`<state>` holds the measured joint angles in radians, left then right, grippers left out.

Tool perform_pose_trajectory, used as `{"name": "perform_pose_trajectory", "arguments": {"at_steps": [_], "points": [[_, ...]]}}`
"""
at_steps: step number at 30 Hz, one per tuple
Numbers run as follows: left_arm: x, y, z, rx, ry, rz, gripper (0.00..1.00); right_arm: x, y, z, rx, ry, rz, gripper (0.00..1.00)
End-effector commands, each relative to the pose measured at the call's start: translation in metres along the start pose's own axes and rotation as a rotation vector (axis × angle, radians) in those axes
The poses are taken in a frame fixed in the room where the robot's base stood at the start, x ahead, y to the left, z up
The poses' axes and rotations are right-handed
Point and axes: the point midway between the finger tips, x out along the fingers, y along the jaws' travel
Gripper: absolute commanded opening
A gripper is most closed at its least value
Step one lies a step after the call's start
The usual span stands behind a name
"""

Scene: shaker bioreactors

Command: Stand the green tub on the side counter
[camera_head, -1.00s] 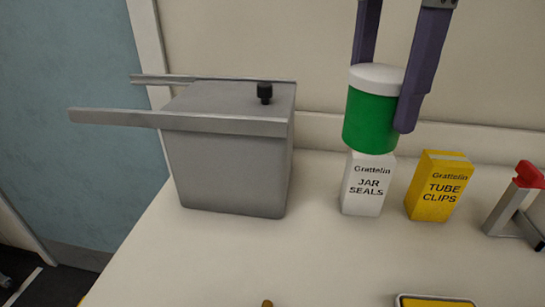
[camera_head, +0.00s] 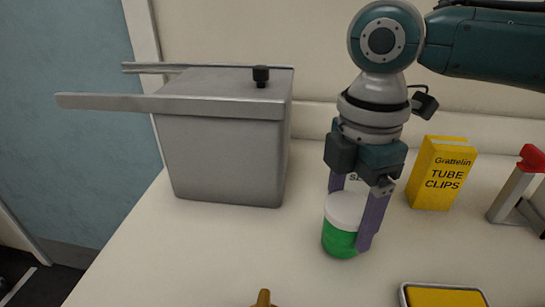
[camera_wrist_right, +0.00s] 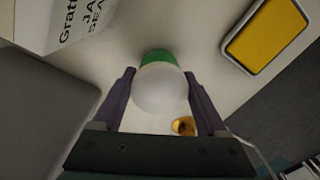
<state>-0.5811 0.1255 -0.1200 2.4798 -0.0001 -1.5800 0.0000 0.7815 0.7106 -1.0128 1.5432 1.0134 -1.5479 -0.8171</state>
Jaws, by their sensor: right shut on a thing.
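The green tub (camera_head: 340,240) with a white lid is upright at the side counter (camera_head: 215,255), in front of the boxes. I cannot tell whether its base touches the surface. My right gripper (camera_head: 351,228) reaches down from above with its purple fingers on either side of the tub, shut on it. In the right wrist view the white lid of the green tub (camera_wrist_right: 159,88) sits between the fingers of my right gripper (camera_wrist_right: 160,95). My left gripper is not in view.
A grey lidded bin (camera_head: 225,150) with metal rails stands at left. Behind my gripper is the mostly hidden jar seals box (camera_wrist_right: 72,22). To the right are a yellow tube clips box (camera_head: 441,175), a red-topped stand (camera_head: 520,190) and a yellow tray (camera_head: 440,298). A brown object (camera_head: 263,299) is at the front.

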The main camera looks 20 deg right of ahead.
Motion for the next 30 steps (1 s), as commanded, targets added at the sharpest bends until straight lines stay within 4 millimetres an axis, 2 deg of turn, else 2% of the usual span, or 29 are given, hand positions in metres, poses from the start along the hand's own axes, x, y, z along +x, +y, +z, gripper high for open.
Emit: {"name": "perform_pose_trajectory", "arguments": {"at_steps": [2,12,13,19,26,30], "points": [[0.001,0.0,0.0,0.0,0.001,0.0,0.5,0.006,0.0,0.0,-0.001,-0.001,0.0,0.15],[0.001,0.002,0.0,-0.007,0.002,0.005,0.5,0.008,0.0,0.0,-0.001,0.0,0.001,0.15],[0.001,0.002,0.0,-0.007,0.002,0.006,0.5,0.009,0.0,0.0,-0.001,0.0,0.0,0.77],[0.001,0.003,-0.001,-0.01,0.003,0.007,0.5,0.008,0.0,0.0,-0.001,0.0,0.001,0.99],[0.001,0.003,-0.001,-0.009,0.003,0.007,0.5,0.007,0.0,0.0,-0.001,0.0,0.001,1.0],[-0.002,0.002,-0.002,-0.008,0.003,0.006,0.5,-0.004,0.001,0.0,0.0,0.0,0.002,1.0]]}}
